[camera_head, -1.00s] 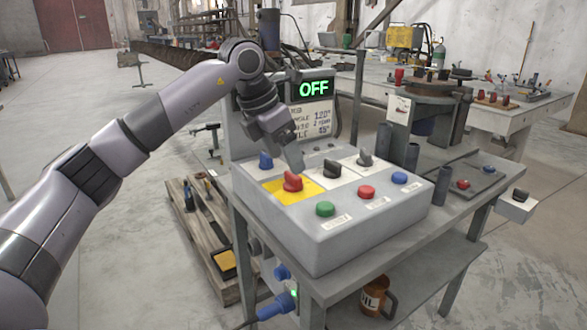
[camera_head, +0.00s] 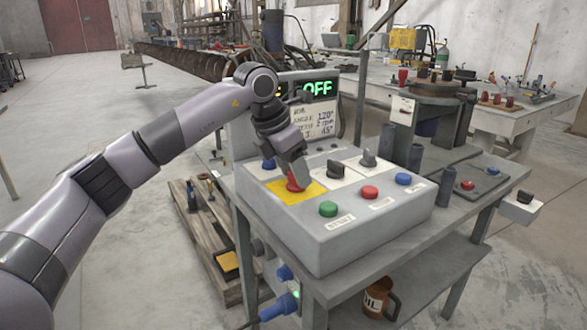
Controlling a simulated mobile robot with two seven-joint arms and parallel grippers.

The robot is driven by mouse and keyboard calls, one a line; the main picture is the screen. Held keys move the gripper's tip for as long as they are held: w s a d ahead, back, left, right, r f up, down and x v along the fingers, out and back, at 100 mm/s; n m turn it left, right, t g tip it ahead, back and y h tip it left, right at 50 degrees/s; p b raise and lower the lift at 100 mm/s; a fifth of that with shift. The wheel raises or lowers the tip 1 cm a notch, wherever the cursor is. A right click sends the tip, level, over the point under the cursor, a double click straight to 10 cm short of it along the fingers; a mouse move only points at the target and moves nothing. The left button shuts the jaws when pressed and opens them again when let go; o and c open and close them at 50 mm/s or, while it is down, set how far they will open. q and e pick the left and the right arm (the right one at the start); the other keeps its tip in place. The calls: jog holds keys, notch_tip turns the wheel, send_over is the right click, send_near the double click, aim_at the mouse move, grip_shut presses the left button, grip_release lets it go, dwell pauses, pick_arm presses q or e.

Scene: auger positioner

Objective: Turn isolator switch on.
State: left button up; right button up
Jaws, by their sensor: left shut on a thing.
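The red isolator switch (camera_head: 292,184) sits on a yellow plate (camera_head: 312,189) on top of the grey control box (camera_head: 345,225). My left gripper (camera_head: 296,180) is down over the red knob and shut on it, covering much of it. The knob's exact angle is hard to tell. A display (camera_head: 317,88) at the back of the box reads OFF in green and is partly covered by my arm. My right gripper is not in view.
Beside the red switch are a blue knob (camera_head: 268,163), a black knob (camera_head: 336,168) and a grey knob (camera_head: 369,158).

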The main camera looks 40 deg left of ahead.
pick_arm(q)
jog(key=shift+r+m+p, duration=0.2)
jog(key=shift+m+p, duration=0.5)
jog(key=shift+p, duration=0.35)
jog(key=m+p, duration=0.1)
jog(key=p, duration=0.1)
jog(key=m+g+h+p, duration=0.1)
jog(key=m, duration=0.1)
jog(key=shift+w+a+r+h+p, duration=0.1)
jog(key=shift+h+p, duration=0.2)
jog(key=shift+p, duration=0.05)
jog(key=shift+m+p, duration=0.8)
jog(key=shift+m, duration=0.3)
jog(key=m+g+h+p, duration=0.1)
jog(key=m+p, duration=0.1)
jog(key=shift+w+m, duration=0.15)
jog(key=shift+m, duration=0.25)
jog(key=shift+m+g+p, duration=0.35)
jog(key=shift+m+g, duration=0.25)
jog(key=shift+m, duration=0.3)
jog(key=shift+w+m+g, duration=0.1)
jog(key=shift+m+g, duration=0.2)
jog(key=shift+m, duration=0.6)
jog(key=shift+f+m+g+p, duration=0.25)
jog(key=shift+m+g, duration=0.25)
jog(key=shift+m, duration=0.7)
jog(key=shift+w+m+g, duration=0.1)
jog(key=shift+m+g, duration=0.3)
jog(key=shift+m, duration=0.8)
